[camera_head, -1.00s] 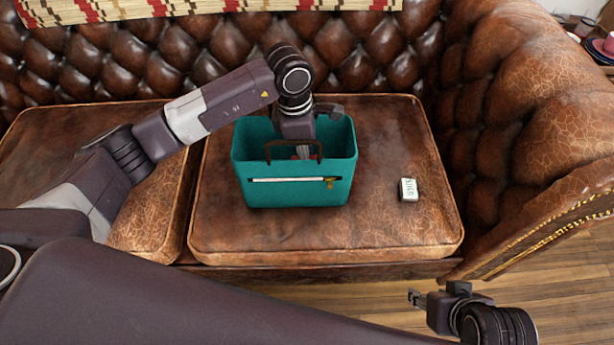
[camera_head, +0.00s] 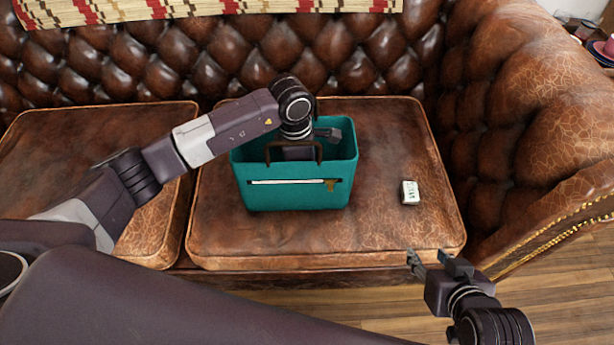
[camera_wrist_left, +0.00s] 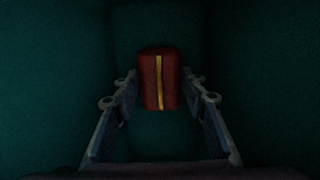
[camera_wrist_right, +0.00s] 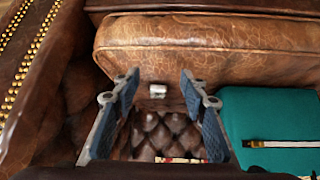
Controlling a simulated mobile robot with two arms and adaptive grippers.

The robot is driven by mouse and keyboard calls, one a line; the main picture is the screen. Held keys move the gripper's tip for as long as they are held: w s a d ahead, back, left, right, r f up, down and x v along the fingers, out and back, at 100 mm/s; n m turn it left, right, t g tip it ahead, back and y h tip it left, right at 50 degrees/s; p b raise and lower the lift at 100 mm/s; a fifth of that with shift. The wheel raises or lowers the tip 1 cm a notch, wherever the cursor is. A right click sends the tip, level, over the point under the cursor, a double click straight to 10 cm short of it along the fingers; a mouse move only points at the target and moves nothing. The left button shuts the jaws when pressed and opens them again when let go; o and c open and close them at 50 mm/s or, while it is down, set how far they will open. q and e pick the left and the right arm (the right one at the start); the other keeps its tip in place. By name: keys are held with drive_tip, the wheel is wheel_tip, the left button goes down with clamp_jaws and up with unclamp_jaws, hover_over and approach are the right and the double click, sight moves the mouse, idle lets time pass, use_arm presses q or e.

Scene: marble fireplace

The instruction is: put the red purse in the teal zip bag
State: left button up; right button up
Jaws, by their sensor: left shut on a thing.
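The teal zip bag (camera_head: 295,195) stands upright and open-topped on the right seat cushion, with brown handles and a pale front zip. My left arm reaches down into it, and the fingers are hidden in the head view. In the left wrist view, my left gripper (camera_wrist_left: 161,85) is shut on the red purse (camera_wrist_left: 158,78), which has a yellow stripe down its middle. Dark teal bag walls surround both. My right gripper (camera_head: 432,262) is open and empty near the sofa's front edge, right of the bag. Its spread fingers also show in the right wrist view (camera_wrist_right: 160,86).
A small white box (camera_head: 410,192) lies on the cushion (camera_head: 385,235) right of the bag. The tufted backrest (camera_head: 190,65) rises behind, and the sofa arm (camera_head: 530,130) bounds the right side. The cushion between bag and box is clear.

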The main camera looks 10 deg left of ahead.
use_arm(q)
drive_tip(key=shift+f, duration=0.1)
use_arm(e)
drive_tip(key=shift+w+a+r, duration=0.1)
drive_tip(key=shift+w+r, duration=0.1)
drive_tip(key=shift+w, duration=0.1)
use_arm(q)
drive_tip(key=o, duration=1)
use_arm(e)
drive_tip(key=shift+w+r, duration=0.1)
use_arm(q)
drive_tip(key=r, duration=0.2)
drive_tip(key=r+p, duration=0.1)
drive_tip(key=r, duration=0.2)
drive_tip(key=a+r+p, duration=0.1)
drive_tip(key=r, duration=0.1)
drive_tip(key=shift+r, duration=0.25)
drive_tip(key=r, duration=0.4)
drive_tip(key=shift+s+a+r+p, duration=0.2)
drive_tip(key=shift+r+p, duration=0.1)
drive_tip(key=shift+r, duration=0.05)
use_arm(e)
drive_tip(key=s+d+f+g, duration=0.1)
drive_tip(key=s+g, duration=0.1)
drive_tip(key=s, duration=0.3)
drive_tip(key=s+d+f+g+h, duration=0.1)
drive_tip(key=s+d+f+g, duration=0.1)
drive_tip(key=s, duration=0.3)
drive_tip(key=shift+s+f+g, duration=0.2)
drive_tip(key=shift+s+g, duration=0.1)
